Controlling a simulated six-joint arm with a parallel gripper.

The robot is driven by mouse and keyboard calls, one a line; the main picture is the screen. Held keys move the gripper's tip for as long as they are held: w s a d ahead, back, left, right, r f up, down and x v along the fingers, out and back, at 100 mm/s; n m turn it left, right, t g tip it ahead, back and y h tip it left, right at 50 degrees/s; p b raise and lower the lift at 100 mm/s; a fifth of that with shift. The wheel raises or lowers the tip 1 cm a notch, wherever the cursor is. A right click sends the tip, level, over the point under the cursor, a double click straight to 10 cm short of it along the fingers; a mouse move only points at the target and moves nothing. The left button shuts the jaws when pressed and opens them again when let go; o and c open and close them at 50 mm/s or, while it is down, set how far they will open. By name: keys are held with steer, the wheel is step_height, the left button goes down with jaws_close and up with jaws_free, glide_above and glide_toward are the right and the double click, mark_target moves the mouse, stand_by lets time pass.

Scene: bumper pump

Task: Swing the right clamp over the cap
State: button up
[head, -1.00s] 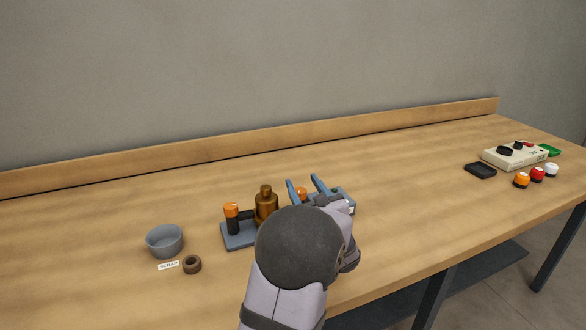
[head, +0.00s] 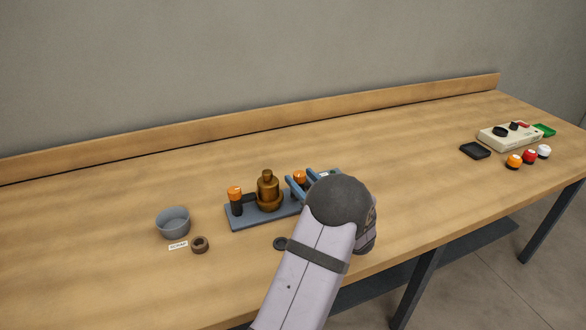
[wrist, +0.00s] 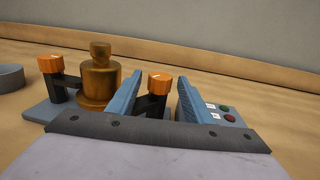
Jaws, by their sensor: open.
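The bronze stepped cap (head: 268,192) stands upright on the blue-grey base plate (head: 240,221); it also shows in the wrist view (wrist: 99,82). The right clamp (head: 299,175) has an orange knob on a black post, right of the cap. In the wrist view the right clamp (wrist: 160,84) stands between my fingers, its dark arm partly hidden behind the left finger. My gripper (wrist: 160,77) is open, its blue fingers on either side of the knob with visible gaps; it also shows in the head view (head: 300,179). The left clamp (head: 235,196) stands left of the cap.
A grey bowl (head: 173,222), a label (head: 178,246) and a brown ring (head: 200,244) lie to the left. A dark ring (head: 281,243) lies before the plate.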

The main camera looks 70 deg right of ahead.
steer(key=shift+p+x, duration=0.65)
steer(key=shift+x, duration=2.15)
steer(key=shift+c, duration=0.7)
steer(key=c, duration=0.9)
